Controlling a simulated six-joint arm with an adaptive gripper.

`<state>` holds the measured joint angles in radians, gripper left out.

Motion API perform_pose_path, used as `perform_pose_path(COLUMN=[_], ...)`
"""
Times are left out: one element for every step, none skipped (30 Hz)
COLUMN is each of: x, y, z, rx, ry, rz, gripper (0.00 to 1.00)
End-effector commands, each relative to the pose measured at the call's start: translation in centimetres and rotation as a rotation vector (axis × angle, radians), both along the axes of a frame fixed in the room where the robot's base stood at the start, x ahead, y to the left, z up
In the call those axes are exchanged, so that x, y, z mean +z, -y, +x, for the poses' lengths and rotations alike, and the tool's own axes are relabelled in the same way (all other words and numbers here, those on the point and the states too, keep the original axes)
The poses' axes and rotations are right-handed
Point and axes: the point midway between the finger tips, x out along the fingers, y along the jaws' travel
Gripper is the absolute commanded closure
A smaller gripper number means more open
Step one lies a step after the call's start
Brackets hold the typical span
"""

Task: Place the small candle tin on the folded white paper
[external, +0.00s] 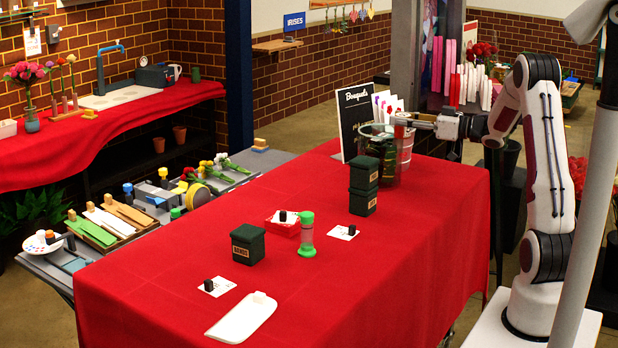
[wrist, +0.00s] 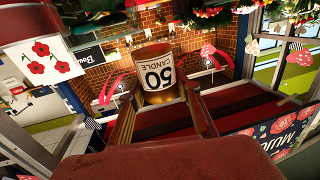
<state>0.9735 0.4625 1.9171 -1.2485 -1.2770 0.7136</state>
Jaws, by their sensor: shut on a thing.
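My gripper (external: 408,121) is at the far right end of the red table, level with the top of a clear glass vessel. It is shut on the candle tin (wrist: 155,76), a brown-orange tin with a white label reading "50 CANDLE" upside down in the wrist view. The two fingers (wrist: 160,90) stand on either side of it. In the external view the tin is hard to tell apart from the things behind it. A white flat piece (external: 242,318) lies at the table's near left; I cannot tell if it is the folded paper.
The glass vessel (external: 375,150) and a black "Bouquets" board (external: 354,118) stand beside my gripper. Small white cards (external: 226,286) carry black pieces. The table's near right is clear.

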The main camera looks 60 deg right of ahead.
Motion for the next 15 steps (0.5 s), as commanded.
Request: perform_pose_path(x=[0.8,1.1,1.7,2.0,2.4,2.9,3.3,3.7,4.2,4.5,4.9,5.4,5.8,6.1,6.6], y=[-0.7,-0.9,-1.4,-1.7,-2.1,-2.5,-2.9,-3.2,-3.8,-4.1,-4.5,-5.0,-5.5,-5.8,-6.4], z=[1.1,1.6,2.5,3.0,3.6,4.4,5.0,5.5,6.2,6.7,7.3,8.0,8.5,8.9,9.6], rx=[0.004,0.003,0.003,0.0,-0.001,-0.003,-0.004,-0.008,-0.009,-0.013,-0.014,-0.018,-0.021,-0.025,-0.029], ry=[0.003,0.003,0.004,0.004,0.003,0.002,0.003,0.003,0.004,0.003,0.004,0.003,0.003,0.004,0.003], rz=[-0.002,-0.002,-0.003,-0.003,-0.002,-0.002,-0.002,-0.002,-0.003,-0.002,0.0,-0.001,-0.001,-0.001,-0.001], gripper=[0.91,0.91,0.91,0.91,0.91,0.91,0.91,0.91,0.91,0.91,0.91,0.91,0.91,0.91,0.91])
